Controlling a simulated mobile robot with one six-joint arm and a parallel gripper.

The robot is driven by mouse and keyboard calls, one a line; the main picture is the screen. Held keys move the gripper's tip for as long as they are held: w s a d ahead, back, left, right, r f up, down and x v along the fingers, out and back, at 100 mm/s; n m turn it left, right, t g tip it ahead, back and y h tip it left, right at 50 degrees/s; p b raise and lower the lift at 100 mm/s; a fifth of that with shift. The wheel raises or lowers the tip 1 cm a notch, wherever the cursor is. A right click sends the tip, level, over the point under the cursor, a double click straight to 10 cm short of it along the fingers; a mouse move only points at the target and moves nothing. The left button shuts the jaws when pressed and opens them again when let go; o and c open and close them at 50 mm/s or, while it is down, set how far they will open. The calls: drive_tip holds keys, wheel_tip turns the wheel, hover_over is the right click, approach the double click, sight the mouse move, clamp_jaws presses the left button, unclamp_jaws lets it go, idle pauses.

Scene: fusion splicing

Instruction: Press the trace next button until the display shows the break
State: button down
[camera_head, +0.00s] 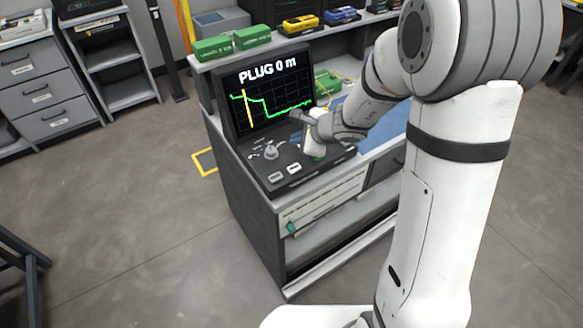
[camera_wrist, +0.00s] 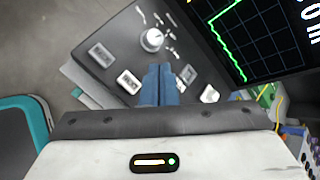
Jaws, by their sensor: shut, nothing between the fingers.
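The display (camera_head: 268,92) reads "PLUG 0 m" above a green trace, with a yellow marker line near the trace's left end. Its control panel (camera_head: 252,160) carries a knob (camera_head: 270,152) and two pale buttons, one on the left (camera_head: 277,177) and one on the right (camera_head: 294,169). In the wrist view, my gripper (camera_wrist: 160,70) is shut and empty over the panel. Button labels are too small to read; contact cannot be told.
Green boxes (camera_head: 213,48), a yellow case (camera_head: 300,23) and a blue case (camera_head: 342,15) stand on the shelf behind the display. A blue mat (camera_head: 382,140) lies right of the panel. A drawer cabinet (camera_head: 40,80) stands at far left. The floor in front is clear.

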sight(297, 169)
wheel_tip(297, 169, down, 8)
drive_tip(key=b, duration=0.5)
drive_tip(key=shift+r+b, duration=0.15)
drive_tip(key=shift+b, duration=0.2)
drive_tip(key=shift+f+b, duration=0.35)
drive_tip(key=shift+b, duration=0.15)
idle(1.1)
drive_tip(key=shift+w+f+b, duration=0.1)
drive_tip(key=shift+f+b, duration=0.3)
drive_tip(key=shift+b, duration=0.25)
drive_tip(key=shift+f+b, duration=0.45)
drive_tip(key=shift+b, duration=0.1)
idle(0.5)
drive_tip(key=shift+r, duration=0.1)
drive_tip(key=shift+r+p, duration=0.6)
drive_tip(key=shift+r, duration=0.2)
